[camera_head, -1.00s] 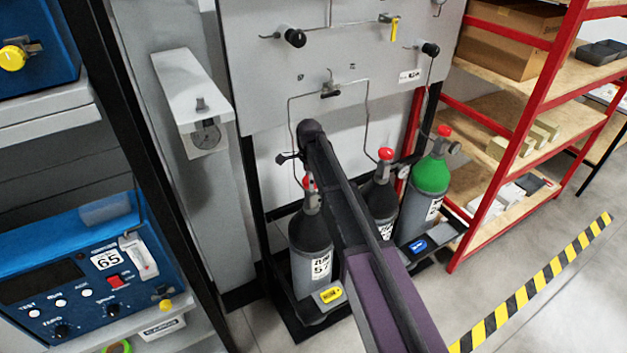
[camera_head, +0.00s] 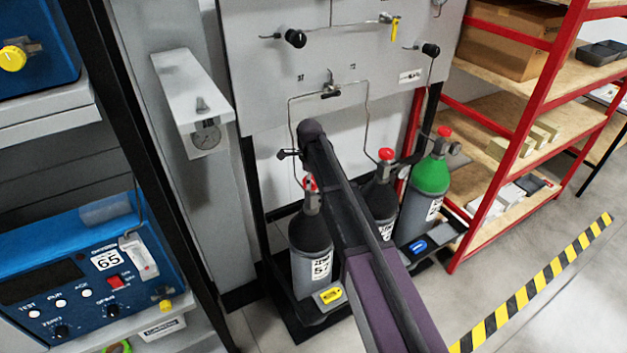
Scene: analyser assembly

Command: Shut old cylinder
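A dark grey gas cylinder with a red valve knob and a label reading 57 (camera_head: 312,255) stands upright at the left of the rack. A second dark cylinder (camera_head: 382,198) with a red knob stands in the middle, partly hidden behind my arm. A third cylinder with a green shoulder (camera_head: 431,175) and a red knob stands at the right. I cannot tell which one is the old cylinder. My arm reaches from the bottom edge up to the left cylinder's top. My gripper (camera_head: 290,154) is small and mostly hidden behind the arm's end, a little above the left red knob (camera_head: 309,183). Its fingers are unclear.
A grey panel (camera_head: 350,100) with tubing and black knobs hangs above the cylinders. Blue instruments (camera_head: 85,270) stand on shelves at the left. A red-framed shelf (camera_head: 530,120) stands at the right. Floor is free near the striped tape (camera_head: 535,285).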

